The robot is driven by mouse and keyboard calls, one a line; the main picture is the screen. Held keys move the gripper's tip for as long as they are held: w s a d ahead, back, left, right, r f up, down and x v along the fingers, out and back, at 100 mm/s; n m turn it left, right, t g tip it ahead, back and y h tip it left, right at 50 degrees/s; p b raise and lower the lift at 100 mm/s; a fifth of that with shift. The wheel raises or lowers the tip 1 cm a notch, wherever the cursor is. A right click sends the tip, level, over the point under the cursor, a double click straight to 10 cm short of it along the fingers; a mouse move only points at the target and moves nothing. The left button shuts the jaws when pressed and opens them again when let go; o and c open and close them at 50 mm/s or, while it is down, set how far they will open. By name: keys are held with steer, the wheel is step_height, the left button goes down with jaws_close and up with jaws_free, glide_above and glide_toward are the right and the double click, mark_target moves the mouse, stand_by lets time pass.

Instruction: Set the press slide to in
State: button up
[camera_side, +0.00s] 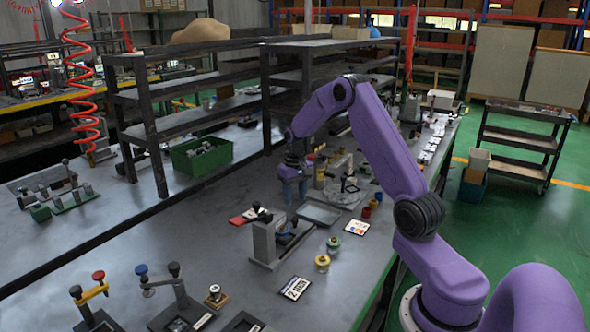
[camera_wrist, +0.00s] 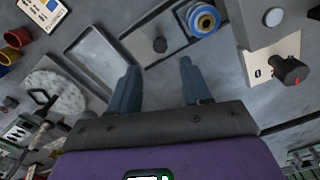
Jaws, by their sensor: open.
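My gripper (camera_side: 291,200) is over the bench behind the grey tray, pointing down. In the wrist view its two blue-grey fingers (camera_wrist: 158,68) are spread with nothing between them. Just beyond the fingertips is a grey flat plate with a small dark knob (camera_wrist: 160,45). A round blue, yellow and white part (camera_wrist: 203,20) is at its upper right end. This may be the press slide, but no label confirms it and its in or out position cannot be told.
A grey tray (camera_side: 318,215) and a pale round plate with a black handle (camera_wrist: 55,95) are nearby. A grey block with a white button (camera_wrist: 262,20) and a box with a black knob (camera_wrist: 288,70) stand right in the wrist view. A grey upright fixture (camera_side: 266,242) stands nearer the side camera.

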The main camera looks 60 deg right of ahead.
step_height(320, 180, up, 10)
glide_above(295, 218)
stand_by(0.3)
step_height(295, 218, down, 18)
steer(key=m, duration=0.9)
steer(key=shift+a+r, duration=0.1)
steer(key=shift+r, duration=0.15)
stand_by(0.4)
